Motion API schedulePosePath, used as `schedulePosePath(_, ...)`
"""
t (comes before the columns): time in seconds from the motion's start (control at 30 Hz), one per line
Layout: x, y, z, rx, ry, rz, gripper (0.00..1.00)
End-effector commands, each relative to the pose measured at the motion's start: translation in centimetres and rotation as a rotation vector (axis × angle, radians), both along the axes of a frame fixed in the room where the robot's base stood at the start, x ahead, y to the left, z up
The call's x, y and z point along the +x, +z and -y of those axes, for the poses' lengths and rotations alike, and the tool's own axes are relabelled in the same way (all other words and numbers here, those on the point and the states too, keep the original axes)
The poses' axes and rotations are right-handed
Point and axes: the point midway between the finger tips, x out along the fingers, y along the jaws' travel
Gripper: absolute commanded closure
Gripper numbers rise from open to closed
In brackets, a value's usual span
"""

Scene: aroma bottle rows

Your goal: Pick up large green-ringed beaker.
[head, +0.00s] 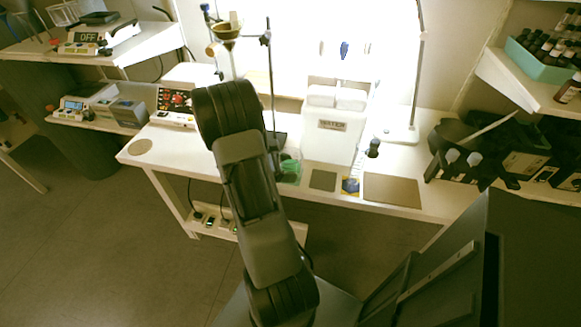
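A green-edged clear thing (290,169) stands on the white table just right of my arm, partly hidden by it. It may be the large green-ringed beaker, but it is too small and covered to be sure. My arm rises from the bottom middle across the table front. My gripper does not show; the end of the arm is hidden behind its own links.
The white table (405,210) also holds a white boxy device (326,146), a metal stand with a funnel (228,30), a brown mat (392,190) and a small dark square (323,180). A black rack (515,165) stands at right. The floor at left is clear.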

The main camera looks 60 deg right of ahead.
Motion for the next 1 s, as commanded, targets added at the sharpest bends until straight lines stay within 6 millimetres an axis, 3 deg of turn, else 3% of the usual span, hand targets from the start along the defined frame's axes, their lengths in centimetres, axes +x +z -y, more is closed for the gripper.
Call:
schedulePosePath(0.33, 0.0, 0.0, 0.0, 0.0, 0.0, 0.0, 0.62)
schedulePosePath(0.67, 0.0, 0.5, 0.0, -0.002, 0.0, 0.002, 0.62)
schedulePosePath(0.9, 0.0, 3.3, 0.0, -0.004, 0.0, 0.004, 0.62)
schedulePosePath(1.0, -0.8, 5.1, -1.1, -0.003, 0.001, 0.002, 0.62)
